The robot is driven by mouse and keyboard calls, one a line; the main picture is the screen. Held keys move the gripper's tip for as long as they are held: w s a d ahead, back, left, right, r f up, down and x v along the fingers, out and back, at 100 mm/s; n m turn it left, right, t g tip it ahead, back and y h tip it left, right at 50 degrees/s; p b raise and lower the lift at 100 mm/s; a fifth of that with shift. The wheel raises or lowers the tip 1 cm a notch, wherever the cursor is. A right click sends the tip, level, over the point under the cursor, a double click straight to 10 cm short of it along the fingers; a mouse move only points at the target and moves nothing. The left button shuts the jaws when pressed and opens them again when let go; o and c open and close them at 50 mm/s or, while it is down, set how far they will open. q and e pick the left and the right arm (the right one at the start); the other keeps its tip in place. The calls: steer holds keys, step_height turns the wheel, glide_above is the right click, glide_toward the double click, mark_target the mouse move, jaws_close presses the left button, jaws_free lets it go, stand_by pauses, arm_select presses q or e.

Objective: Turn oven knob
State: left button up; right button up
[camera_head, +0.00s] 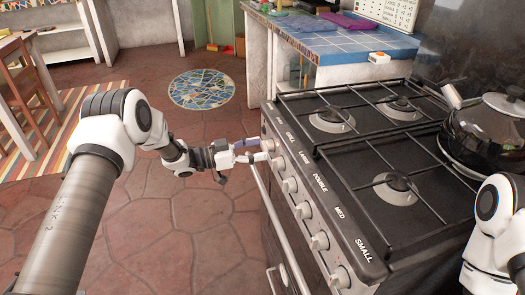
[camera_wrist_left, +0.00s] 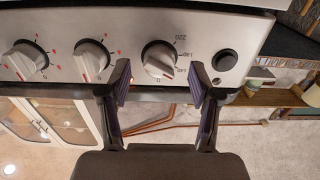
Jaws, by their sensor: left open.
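The stove's front panel (camera_head: 312,218) carries a row of silver knobs, one being the near knob (camera_head: 340,278). My left gripper (camera_head: 262,151) is at the far end of this row, in front of the panel. In the left wrist view my left gripper (camera_wrist_left: 159,70) is open, its two dark fingers on either side of a silver knob (camera_wrist_left: 160,60) with a black ring. I cannot tell whether the fingers touch it. A black round button (camera_wrist_left: 224,60) is right of that knob. More knobs (camera_wrist_left: 92,60) are to its left. My right gripper is out of view.
A glass-lidded pot (camera_head: 490,130) stands on the right of the black hob, near my right arm. The oven handle bar (camera_head: 283,230) runs below the knobs. A blue-tiled counter (camera_head: 345,42) lies beyond the stove. The floor left of the stove is clear.

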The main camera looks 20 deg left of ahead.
arm_select(q)
steer(key=shift+x, duration=1)
steer(key=c, duration=1.1)
steer(key=shift+c, duration=0.2)
steer(key=shift+m, duration=0.4)
steer(key=m+b, duration=0.2)
steer(key=m, duration=0.9)
steer(key=shift+b, duration=0.4)
steer(key=o, duration=1.1)
